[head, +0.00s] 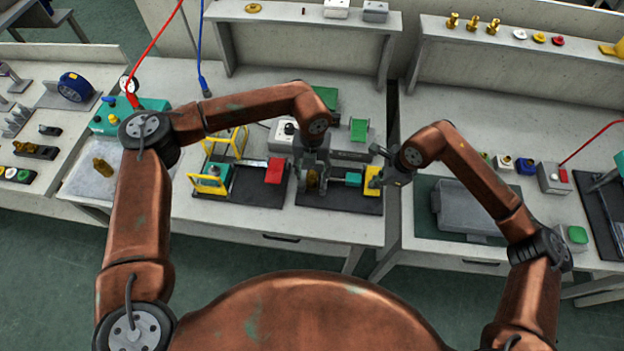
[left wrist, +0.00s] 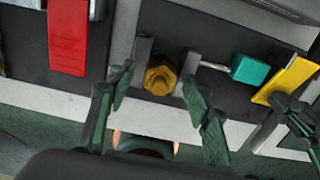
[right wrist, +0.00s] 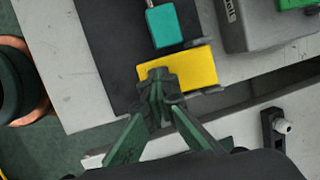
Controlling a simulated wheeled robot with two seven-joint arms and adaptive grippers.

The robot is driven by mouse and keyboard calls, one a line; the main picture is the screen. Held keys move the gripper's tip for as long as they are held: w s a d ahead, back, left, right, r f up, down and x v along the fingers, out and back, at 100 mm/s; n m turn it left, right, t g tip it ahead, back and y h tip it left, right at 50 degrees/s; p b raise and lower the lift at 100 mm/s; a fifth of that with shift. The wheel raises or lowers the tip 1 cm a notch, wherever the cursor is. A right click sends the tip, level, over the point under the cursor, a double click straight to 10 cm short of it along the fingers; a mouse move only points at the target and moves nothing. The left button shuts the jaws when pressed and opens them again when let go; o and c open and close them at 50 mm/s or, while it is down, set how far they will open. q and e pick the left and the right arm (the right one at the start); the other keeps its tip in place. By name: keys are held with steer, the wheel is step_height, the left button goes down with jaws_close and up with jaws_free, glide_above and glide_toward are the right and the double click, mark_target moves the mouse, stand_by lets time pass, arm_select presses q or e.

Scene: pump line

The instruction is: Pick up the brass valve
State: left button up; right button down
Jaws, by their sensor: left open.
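A brass valve (left wrist: 160,75) with a hex end sits between two grey uprights of a fixture on a black base plate (left wrist: 225,103). In the head view the brass valve (head: 312,178) is partly hidden by my left gripper (head: 312,164). My left gripper (left wrist: 158,92) is open above the fixture, with its fingers to either side of the valve and apart from it in the picture. My right gripper (right wrist: 160,82) has its fingertips together on the edge of a yellow plate (right wrist: 192,70) at the right of the same fixture. A teal block (right wrist: 164,25) lies between plate and valve.
A red flap (left wrist: 68,35) and yellow-framed fixture (head: 208,183) stand to the left. Another brass piece (head: 103,167) lies on a pale tray (head: 85,182). A grey box (head: 352,137) stands behind. Several brass fittings (head: 472,23) stand on the right shelf.

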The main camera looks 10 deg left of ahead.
arm_select(q)
steer(key=shift+f, duration=0.55)
steer(key=shift+c, duration=0.2)
jaws_close()
